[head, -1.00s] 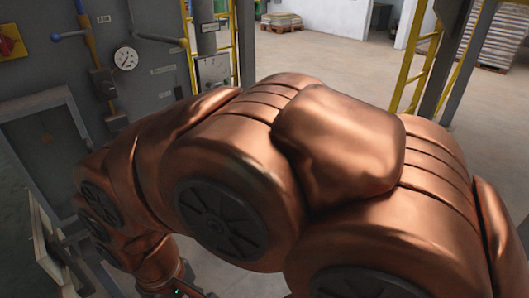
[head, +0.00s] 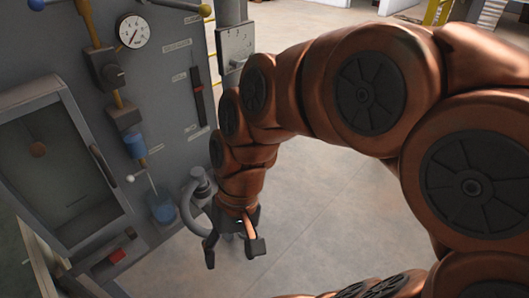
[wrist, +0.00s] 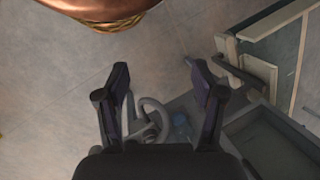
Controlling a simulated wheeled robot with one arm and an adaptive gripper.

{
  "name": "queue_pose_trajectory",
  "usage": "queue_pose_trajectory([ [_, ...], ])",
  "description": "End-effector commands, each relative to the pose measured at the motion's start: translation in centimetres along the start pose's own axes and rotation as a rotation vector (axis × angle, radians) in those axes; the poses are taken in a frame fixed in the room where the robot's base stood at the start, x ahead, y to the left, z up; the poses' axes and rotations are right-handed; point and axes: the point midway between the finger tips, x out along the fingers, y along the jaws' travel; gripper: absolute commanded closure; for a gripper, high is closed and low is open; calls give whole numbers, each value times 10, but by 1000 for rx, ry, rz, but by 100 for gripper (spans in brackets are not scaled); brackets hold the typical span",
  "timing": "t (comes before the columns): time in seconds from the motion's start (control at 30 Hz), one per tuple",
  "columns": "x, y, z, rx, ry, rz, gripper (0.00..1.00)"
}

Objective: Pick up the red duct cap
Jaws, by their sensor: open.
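My gripper (head: 233,252) hangs fingers down at the lower middle of the head view, open, with nothing between its fingers. A small red piece (head: 117,255) lies at the lower left of the head view, by a dark part on the machine's low ledge. I cannot tell whether it is the red duct cap. My gripper is to its right and apart from it. No red piece is clear in the wrist view.
A curved grey pipe (head: 187,205) stands just left of my gripper and shows between the fingers in the wrist view (wrist: 152,108). The grey machine panel (head: 165,75) has a gauge (head: 132,31) and a blue cup (head: 163,210).

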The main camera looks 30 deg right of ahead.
Motion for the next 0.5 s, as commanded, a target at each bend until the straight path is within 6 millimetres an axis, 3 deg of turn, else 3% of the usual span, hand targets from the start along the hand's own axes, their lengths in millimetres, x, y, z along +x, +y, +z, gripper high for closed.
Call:
queue_pose_trajectory([
  [0.03, 19, -8, -19, 59, -9, -78, 32],
  [0.27, 28, -47, -103, 349, -37, -432, 32],
  [0.37, 26, -50, -145, 488, -58, -589, 32],
  [0.5, 18, -36, -209, 694, -95, -813, 32],
])
